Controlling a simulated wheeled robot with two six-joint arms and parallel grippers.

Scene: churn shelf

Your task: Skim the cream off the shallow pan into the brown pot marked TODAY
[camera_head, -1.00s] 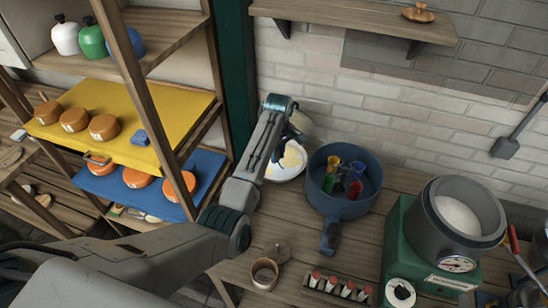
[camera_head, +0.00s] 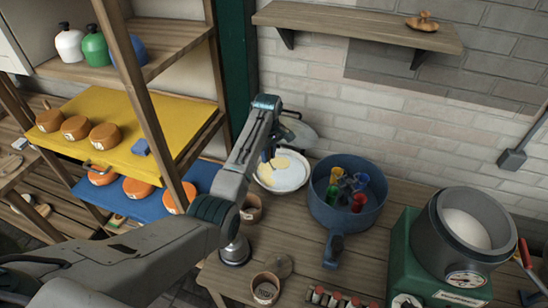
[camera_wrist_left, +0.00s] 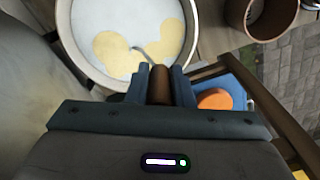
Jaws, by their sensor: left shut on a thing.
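The shallow pan (camera_head: 296,178) is a wide pale dish at the back of the bench, against the brick wall. Yellow cream patches (camera_wrist_left: 165,40) float on its white milk. My left gripper (camera_wrist_left: 159,80) is shut on the brown handle of a skimmer (camera_wrist_left: 158,88), over the pan's near edge. The skimmer's thin metal neck reaches in among the cream; its far end is hard to make out. A brown pot (camera_head: 252,208) stands just in front of the pan, partly behind my arm, and also shows in the wrist view (camera_wrist_left: 258,18). No TODAY mark is readable.
A blue pan (camera_head: 336,210) with coloured cups stands right of the shallow pan. A second brown pot (camera_head: 266,290) stands at the front edge. A green machine (camera_head: 408,240) with a grey bowl is at right. Shelves with orange-brown rounds (camera_head: 75,127) stand at left.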

